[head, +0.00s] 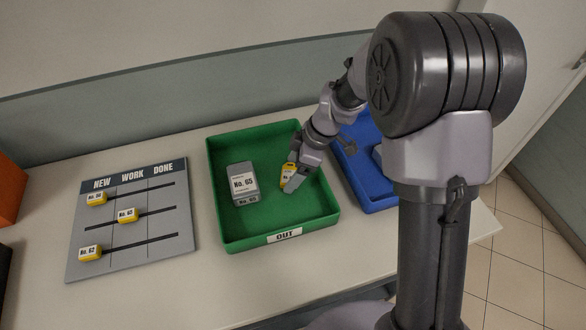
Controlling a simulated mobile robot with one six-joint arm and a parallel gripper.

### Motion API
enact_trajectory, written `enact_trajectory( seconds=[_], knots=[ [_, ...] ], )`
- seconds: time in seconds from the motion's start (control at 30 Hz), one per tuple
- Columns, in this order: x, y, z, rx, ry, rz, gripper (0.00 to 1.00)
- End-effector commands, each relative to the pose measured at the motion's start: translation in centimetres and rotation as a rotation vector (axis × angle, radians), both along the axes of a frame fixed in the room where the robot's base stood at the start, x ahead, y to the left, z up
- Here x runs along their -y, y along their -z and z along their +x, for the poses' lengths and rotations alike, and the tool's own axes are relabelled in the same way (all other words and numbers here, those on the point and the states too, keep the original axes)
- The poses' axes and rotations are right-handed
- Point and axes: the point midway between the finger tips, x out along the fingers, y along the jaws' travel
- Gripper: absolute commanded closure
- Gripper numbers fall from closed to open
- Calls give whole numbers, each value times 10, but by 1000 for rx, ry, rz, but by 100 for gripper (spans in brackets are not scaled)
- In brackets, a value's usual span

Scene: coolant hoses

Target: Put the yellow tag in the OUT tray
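The yellow tag (287,175) has a white label and is at my gripper's fingers, partly covered by the nearer finger. My gripper (291,183) points down inside the green OUT tray (233,243), right of its middle, and appears shut on the tag. The tag looks upright. I cannot tell whether it touches the tray floor. The tray's front wall carries an "OUT" label.
A grey block labelled No. 65 (242,184) lies in the left half of the green tray. A blue tray (382,204) stands to the right, partly behind my arm. A grey board (133,222) with several yellow tags lies at left.

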Motion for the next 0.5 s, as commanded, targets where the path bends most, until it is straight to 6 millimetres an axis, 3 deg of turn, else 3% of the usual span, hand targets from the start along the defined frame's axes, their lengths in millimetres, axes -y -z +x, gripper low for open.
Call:
enact_trajectory(
  seconds=[0.33,0.5],
  knots=[
    [0,-3,0,0,0,0,11],
    [12,-37,0,3,2,1,11]
  ],
)
